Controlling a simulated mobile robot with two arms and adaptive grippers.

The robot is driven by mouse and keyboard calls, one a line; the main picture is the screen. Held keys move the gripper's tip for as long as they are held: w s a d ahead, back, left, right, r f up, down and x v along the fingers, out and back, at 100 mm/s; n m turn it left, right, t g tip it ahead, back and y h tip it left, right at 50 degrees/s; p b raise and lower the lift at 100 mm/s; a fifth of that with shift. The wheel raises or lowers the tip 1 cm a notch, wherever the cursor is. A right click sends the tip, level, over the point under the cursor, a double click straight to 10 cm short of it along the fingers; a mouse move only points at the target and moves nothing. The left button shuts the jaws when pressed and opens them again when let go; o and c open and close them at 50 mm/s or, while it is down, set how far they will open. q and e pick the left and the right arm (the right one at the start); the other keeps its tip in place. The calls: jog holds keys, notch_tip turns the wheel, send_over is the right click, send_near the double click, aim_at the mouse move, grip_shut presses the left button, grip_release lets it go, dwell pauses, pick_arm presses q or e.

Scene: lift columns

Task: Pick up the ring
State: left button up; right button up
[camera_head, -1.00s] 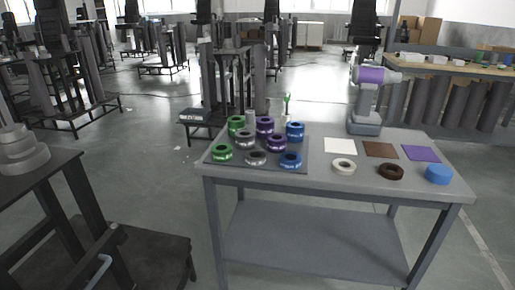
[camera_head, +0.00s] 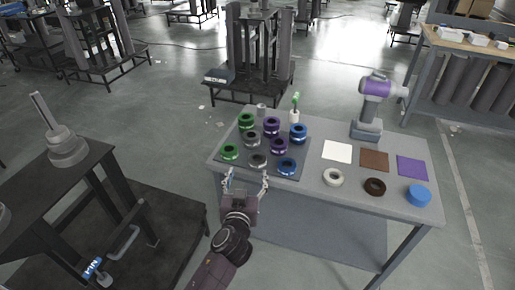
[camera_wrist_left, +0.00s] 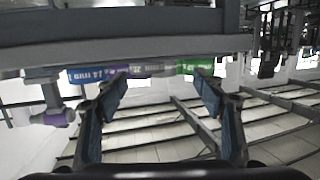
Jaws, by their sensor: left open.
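Several rings stand on a dark mat (camera_head: 298,172) on the left of the table: a front green ring (camera_head: 230,152), a front grey ring (camera_head: 257,160), a front blue ring (camera_head: 287,166), a purple ring (camera_head: 279,146), with more behind. A white ring (camera_head: 333,177) and a brown ring (camera_head: 375,187) lie apart at the right. My left gripper (camera_head: 247,181) is open and empty at the table's front edge, just before the front row. In the left wrist view, my open fingers (camera_wrist_left: 162,88) face the table edge, with blue (camera_wrist_left: 90,74) and green (camera_wrist_left: 194,67) rings beyond. My right gripper is out of view.
A blue disc (camera_head: 419,195) lies near the right end. White (camera_head: 337,150), brown (camera_head: 375,159) and purple (camera_head: 411,167) squares lie behind. A grey and purple device (camera_head: 368,110) stands at the back. A dark stand (camera_head: 75,185) is at the left.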

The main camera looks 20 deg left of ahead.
aim_at(258, 155)
pick_arm(q)
jog(key=shift+w+d+r, duration=0.3)
jog(key=shift+w+d, duration=0.2)
jog(key=shift+w, duration=0.1)
jog(key=shift+w+d, duration=0.1)
jog(key=shift+w, duration=0.2)
jog(key=x, duration=0.6)
jog(key=shift+w+d+p, duration=0.1)
jog(key=shift+d+p, duration=0.25)
jog(key=shift+w+a+f, duration=0.15)
jog(key=shift+w, duration=0.45)
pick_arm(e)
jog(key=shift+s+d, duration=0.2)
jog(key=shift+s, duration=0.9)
pick_arm(q)
jog(key=c, duration=1.3)
